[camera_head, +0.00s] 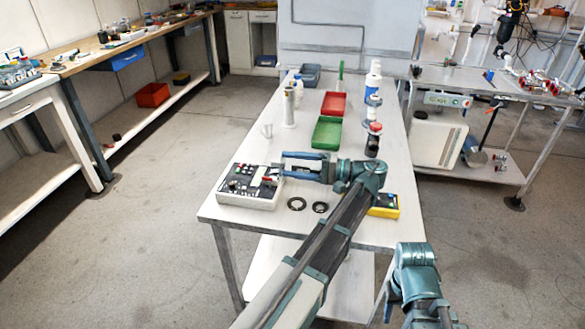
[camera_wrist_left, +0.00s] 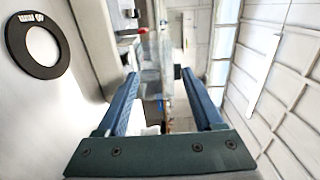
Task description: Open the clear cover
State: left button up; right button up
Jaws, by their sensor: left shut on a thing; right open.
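A white box with a dark control panel (camera_head: 240,182) sits at the table's front left. My left gripper (camera_head: 284,165) reaches over its right edge from the right. In the left wrist view my left gripper (camera_wrist_left: 158,75) has its blue fingers apart, with a see-through pane, the clear cover (camera_wrist_left: 153,62), at their tips. It is shut on this cover. The cover's hinge and exact angle cannot be made out. My right gripper (camera_head: 389,300) is low at the right, off the table, partly hidden by its own arm.
Two dark rings (camera_head: 297,204) lie in front of my left arm, and one shows large in the wrist view (camera_wrist_left: 38,45). A yellow meter (camera_head: 386,206) lies right of the arm. Green (camera_head: 326,133) and red (camera_head: 333,104) trays and several bottles stand further back.

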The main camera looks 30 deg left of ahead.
pick_arm(q)
jog(key=o, duration=1.4)
